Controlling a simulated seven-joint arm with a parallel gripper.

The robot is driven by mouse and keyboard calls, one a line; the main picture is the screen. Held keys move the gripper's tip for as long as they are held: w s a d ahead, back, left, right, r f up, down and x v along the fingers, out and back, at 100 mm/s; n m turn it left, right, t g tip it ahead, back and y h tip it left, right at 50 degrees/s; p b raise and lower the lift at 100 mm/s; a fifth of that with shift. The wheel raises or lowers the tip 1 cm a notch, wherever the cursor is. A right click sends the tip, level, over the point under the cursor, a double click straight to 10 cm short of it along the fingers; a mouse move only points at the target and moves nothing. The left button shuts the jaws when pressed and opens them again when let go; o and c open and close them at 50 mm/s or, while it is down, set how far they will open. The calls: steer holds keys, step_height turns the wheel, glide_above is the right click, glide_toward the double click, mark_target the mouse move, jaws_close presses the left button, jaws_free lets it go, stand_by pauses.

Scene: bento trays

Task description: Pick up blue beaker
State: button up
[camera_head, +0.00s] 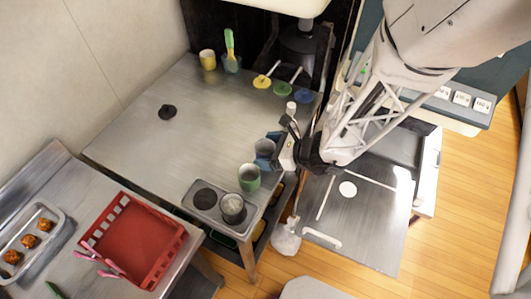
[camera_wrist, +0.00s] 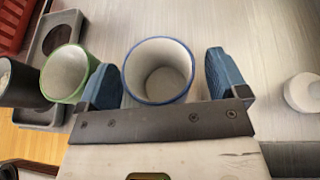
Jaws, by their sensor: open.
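The blue beaker (camera_wrist: 139,79) is a grey-white cup with a blue rim, seen from above in the wrist view. In the head view the blue beaker (camera_head: 264,147) stands near the right edge of the metal table, partly hidden by my gripper. My gripper (camera_wrist: 164,78) is open, with one blue finger pad on each side of the beaker and a visible gap at the right. The left pad is close to the beaker's wall; whether it touches, I cannot tell. In the head view my gripper (camera_head: 275,148) is low at the beaker.
A green-rimmed cup (camera_head: 249,178) stands close by; it is just left of my left finger in the wrist view (camera_wrist: 66,76). A grey cup (camera_head: 232,207) sits in a two-well holder (camera_head: 205,196). A small white object (camera_head: 291,106) is on the other side. The table's middle is clear.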

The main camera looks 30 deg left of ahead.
steer(key=shift+a+f, duration=0.15)
steer(key=shift+a, duration=0.2)
steer(key=shift+c, duration=0.2)
steer(key=c, duration=0.9)
